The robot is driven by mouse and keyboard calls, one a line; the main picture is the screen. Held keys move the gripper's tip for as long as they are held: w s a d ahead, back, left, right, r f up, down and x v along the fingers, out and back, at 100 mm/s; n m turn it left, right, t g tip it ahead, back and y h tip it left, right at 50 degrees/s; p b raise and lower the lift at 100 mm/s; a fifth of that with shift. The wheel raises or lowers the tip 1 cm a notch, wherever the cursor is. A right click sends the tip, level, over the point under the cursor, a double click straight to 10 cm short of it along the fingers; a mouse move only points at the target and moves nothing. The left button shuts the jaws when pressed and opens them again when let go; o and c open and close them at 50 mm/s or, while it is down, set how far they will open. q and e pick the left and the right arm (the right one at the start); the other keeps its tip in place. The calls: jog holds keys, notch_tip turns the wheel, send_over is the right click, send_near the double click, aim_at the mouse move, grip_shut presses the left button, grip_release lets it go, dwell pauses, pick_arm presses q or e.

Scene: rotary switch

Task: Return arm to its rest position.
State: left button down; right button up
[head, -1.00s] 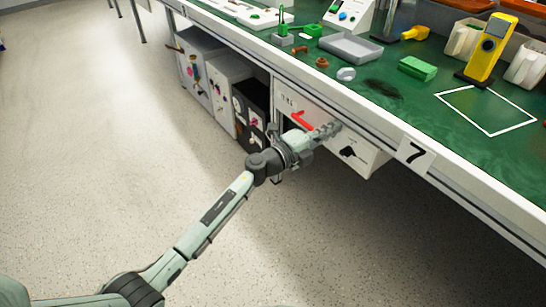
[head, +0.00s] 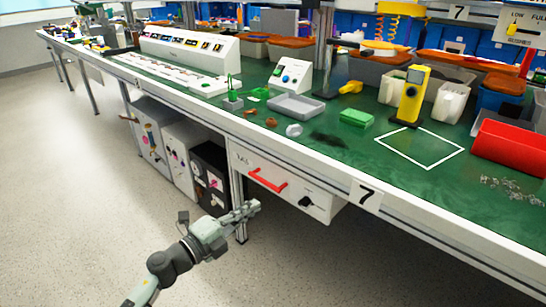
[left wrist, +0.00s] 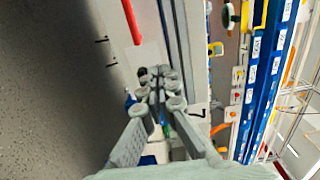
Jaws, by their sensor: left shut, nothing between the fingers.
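My left gripper (head: 250,207) is shut and empty. In the head view it is in front of and below the white drawer unit (head: 325,206), apart from it, with its fingers pointing right. The unit has a red handle (head: 268,181) and a black rotary switch (head: 305,202) on its front; both are in plain view there. In the left wrist view the closed fingers (left wrist: 158,80) fill the middle, and the red handle (left wrist: 131,20) shows at the top. My right gripper is not in view.
The green workbench (head: 240,125) runs above the unit, its white front edge overhanging my left arm's side. Grey and black cabinets (head: 187,155) and a table leg stand under the bench, left of the unit. Bare floor (head: 70,200) lies open to the left.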

pick_arm(q)
jog(key=s+a+f+n+t+y, duration=0.2)
jog(key=a+f+n+y, duration=0.3)
jog(key=a+n+y, duration=0.65)
jog(key=s+a+f+n+g+y, duration=0.2)
jog(key=s+a+f+n+g, duration=0.2)
jog(key=s+a+f+n, duration=0.4)
jog(key=s+d+f+n+g, duration=0.1)
jog(key=s+f+g, duration=0.3)
jog(key=s, duration=0.5)
jog(key=s+d+f+n+g+h, duration=0.1)
jog(key=s+d+f+n+g, duration=0.1)
jog(key=s+f+g, duration=0.3)
jog(key=s+f+n, duration=0.1)
jog(key=s+f, duration=0.3)
jog(key=s, duration=0.1)
jog(key=shift+s, duration=0.2)
